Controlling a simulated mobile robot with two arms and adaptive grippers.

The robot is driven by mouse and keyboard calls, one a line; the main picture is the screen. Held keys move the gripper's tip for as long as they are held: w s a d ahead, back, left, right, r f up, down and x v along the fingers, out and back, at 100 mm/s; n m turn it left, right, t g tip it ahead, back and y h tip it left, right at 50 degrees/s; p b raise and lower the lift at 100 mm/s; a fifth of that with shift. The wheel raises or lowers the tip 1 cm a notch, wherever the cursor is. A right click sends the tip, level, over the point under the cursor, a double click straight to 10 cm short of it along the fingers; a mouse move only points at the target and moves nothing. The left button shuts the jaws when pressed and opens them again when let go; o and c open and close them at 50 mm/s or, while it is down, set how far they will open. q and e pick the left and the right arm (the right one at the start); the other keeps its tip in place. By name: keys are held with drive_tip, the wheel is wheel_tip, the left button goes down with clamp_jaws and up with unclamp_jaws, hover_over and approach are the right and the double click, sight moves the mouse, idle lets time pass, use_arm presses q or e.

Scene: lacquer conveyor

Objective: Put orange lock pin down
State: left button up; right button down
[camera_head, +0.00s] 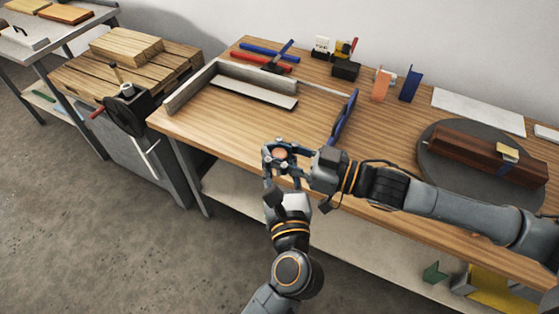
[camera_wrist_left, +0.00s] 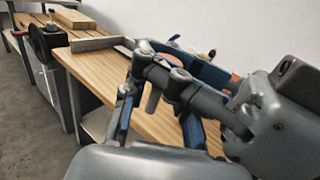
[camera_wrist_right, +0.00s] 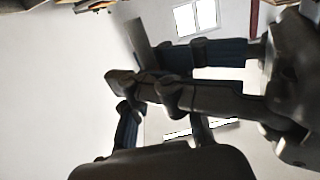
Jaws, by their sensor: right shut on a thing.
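My right gripper (camera_head: 283,152) is in front of the bench's near edge, its fingers closed round a small orange-brown piece (camera_head: 279,154), which looks like the orange lock pin and is mostly hidden by fingers. My left gripper (camera_head: 272,170) comes up from below, right against the right gripper; its blue-padded fingers stand apart in the left wrist view (camera_wrist_left: 158,115). The fingers of both grippers overlap in both wrist views, and no pin shows clearly there. I cannot tell whether the left fingers touch the piece.
The wooden bench (camera_head: 225,128) holds a grey angled rail (camera_head: 256,90), a blue upright piece (camera_head: 345,115), an orange block (camera_head: 380,86) and a grey turntable (camera_head: 440,180) with a dark wooden beam (camera_head: 465,150). A vise (camera_head: 124,112) stands at left. The bench's front middle is clear.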

use_arm(q)
clamp_jaws()
use_arm(e)
drive_tip(key=c, duration=1)
unclamp_jaws()
